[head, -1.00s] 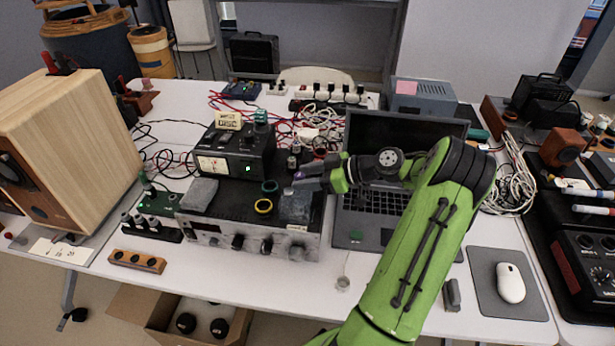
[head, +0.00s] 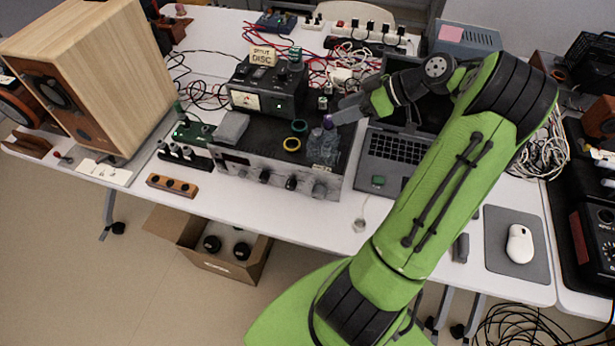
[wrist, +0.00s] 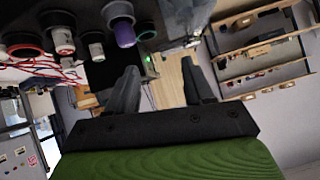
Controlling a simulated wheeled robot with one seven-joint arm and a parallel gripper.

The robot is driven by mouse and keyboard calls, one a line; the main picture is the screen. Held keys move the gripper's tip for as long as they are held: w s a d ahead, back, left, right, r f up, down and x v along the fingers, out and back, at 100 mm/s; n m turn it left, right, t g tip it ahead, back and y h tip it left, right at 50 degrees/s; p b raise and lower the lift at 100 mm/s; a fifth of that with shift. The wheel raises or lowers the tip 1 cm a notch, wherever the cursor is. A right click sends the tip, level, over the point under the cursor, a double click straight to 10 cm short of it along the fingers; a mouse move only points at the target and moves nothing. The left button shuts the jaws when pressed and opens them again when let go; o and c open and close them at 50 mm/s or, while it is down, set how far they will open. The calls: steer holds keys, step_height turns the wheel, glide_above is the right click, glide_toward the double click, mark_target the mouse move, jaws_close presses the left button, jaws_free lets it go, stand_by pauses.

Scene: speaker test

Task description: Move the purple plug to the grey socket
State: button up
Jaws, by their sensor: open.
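The purple plug (head: 328,123) is a small purple-topped piece above the right part of the grey-fronted amplifier (head: 275,172). In the wrist view, a purple-ringed cylinder (wrist: 123,33) stands up and left of my fingers, apart from them. My gripper (head: 338,116) is over the amplifier's right side, its fingertips close to the purple plug in the head view. In the wrist view my gripper (wrist: 160,66) is open, with nothing between its fingers. I cannot tell for sure which socket is the grey one. A wooden strip (head: 172,184) with several dark round holes lies at the table's front edge.
A black meter box (head: 268,92) stands on the amplifier, beside two rings, teal and yellow. An open laptop (head: 395,148) is right of it. A green board (head: 192,132) and a large wooden speaker (head: 105,75) are left. Red cables lie behind.

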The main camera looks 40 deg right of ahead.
steer(key=a+r+m+g+h, duration=0.1)
steer(key=a+r+g+h, duration=0.15)
steer(key=a, duration=0.65)
steer(key=a+r+m+g+h, duration=0.1)
steer(key=a+r+g, duration=0.15)
steer(key=a, duration=0.65)
steer(key=s+a+r+m+t+h, duration=0.1)
steer(key=s+a+m, duration=0.1)
steer(key=s, duration=0.6)
steer(key=s+a+r+m+t+h, duration=0.1)
steer(key=s+a+m+h, duration=0.1)
steer(key=s+a, duration=0.3)
steer(key=s, duration=0.3)
steer(key=shift+t, duration=0.4)
steer(key=shift+a+r+h, duration=0.1)
steer(key=shift+r+h, duration=0.05)
steer(key=shift+h, duration=0.1)
steer(key=shift+r+p, duration=2.85)
steer(key=shift+p, duration=0.05)
